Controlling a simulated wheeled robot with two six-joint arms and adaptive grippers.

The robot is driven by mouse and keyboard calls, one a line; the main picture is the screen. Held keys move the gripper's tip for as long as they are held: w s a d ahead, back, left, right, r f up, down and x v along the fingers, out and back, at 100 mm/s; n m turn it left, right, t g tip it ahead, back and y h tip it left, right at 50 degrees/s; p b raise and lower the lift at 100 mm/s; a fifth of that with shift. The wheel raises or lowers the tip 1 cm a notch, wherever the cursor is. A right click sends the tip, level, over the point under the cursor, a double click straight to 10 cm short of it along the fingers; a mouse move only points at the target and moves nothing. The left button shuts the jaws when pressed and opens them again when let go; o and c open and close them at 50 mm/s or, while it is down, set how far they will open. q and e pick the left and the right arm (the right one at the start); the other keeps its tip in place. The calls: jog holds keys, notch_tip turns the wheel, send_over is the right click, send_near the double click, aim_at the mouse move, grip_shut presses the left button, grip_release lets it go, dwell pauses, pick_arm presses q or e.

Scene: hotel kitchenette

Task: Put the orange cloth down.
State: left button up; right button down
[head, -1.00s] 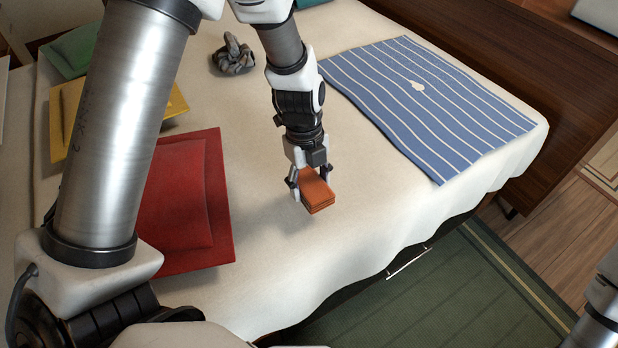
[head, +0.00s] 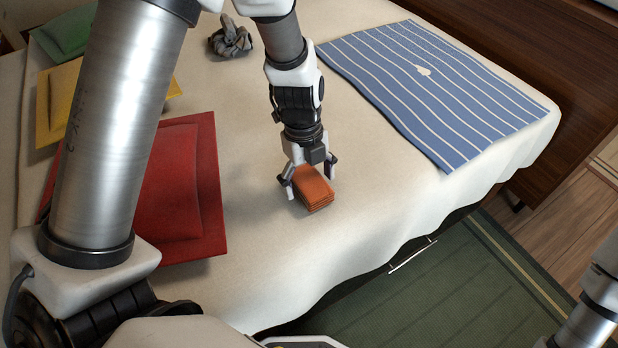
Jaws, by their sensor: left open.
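The orange cloth (head: 314,189) is a small folded stack in the head view, lying on the cream-covered surface (head: 262,232) near its front edge. My left gripper (head: 309,186) is directly over and around the cloth from behind. Its fingers are spread open, one on each side of the cloth. The far part of the cloth is hidden under the gripper. My right gripper is out of view; only part of that arm shows at the lower right.
A red cloth or mat (head: 180,190), a yellow one (head: 62,92) and a green one (head: 68,32) lie at the left. A crumpled grey cloth (head: 231,40) lies at the back. A blue striped cloth (head: 430,85) lies flat at the right. The cover around the orange cloth is clear.

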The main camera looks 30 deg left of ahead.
aim_at(304, 173)
pick_arm(q)
jog(key=shift+r+p, duration=0.3)
jog(key=shift+r, duration=0.05)
notch_tip(304, 173, up, 12)
jog(key=a+p, duration=0.1)
jog(key=p, duration=0.2)
jog(key=shift+w+a+f+p, duration=0.25)
jog(key=shift+w+a+p, duration=0.05)
jog(key=shift+w+p, duration=0.15)
